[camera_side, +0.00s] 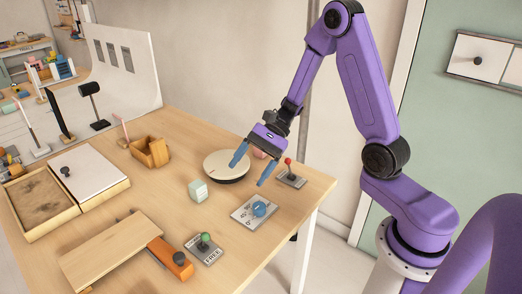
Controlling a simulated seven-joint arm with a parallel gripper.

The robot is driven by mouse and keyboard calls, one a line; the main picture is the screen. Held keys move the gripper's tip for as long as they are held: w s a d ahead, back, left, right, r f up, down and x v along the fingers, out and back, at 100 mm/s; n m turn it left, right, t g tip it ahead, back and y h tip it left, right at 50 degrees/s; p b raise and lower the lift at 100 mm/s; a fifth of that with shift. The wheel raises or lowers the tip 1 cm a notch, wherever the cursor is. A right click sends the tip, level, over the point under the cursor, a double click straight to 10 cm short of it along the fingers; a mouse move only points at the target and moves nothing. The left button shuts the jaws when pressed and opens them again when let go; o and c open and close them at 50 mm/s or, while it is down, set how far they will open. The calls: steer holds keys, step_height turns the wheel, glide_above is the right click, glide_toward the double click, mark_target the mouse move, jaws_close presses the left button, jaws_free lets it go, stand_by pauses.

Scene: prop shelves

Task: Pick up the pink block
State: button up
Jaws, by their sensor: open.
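My gripper (248,174) is purple with blue fingers and points down, with its fingers spread apart and nothing seen held. It is in front of a round cream disc (217,162) with a dark base. A small pink thing (260,154), likely the pink block, shows just below the purple hand, between the fingers as seen from here. The hand hides its upper part. I cannot tell whether it stands on the disc or on the table behind it, nor how far it is from the fingers.
A pale green cube (198,191) stands left of the gripper. A blue dial plate (256,211) is in front, and a red-knobbed lever (289,176) is to the right. A green-knobbed lever (204,245), an orange block (172,258) and a wooden box (150,152) stand farther left.

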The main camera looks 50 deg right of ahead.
steer(key=w+d+f+m+t+h, duration=0.1)
steer(key=w+d+f+m+t, duration=0.1)
steer(key=w+d+m+t, duration=0.35)
steer(key=w+d+f+m+t+h, duration=0.1)
steer(key=w+d+f+m+t, duration=0.25)
steer(key=d+m, duration=0.45)
steer(key=s+d+f+m+t+h, duration=0.2)
steer(key=d+f+m+h, duration=0.15)
steer(key=d, duration=0.55)
steer(key=s+d+f+m+t+h, duration=0.2)
steer(key=d+m+h, duration=0.3)
steer(key=d, duration=0.3)
steer(key=x, duration=1.6)
steer(key=shift+w, duration=0.35)
steer(key=shift+r, duration=0.1)
steer(key=c, duration=1.2)
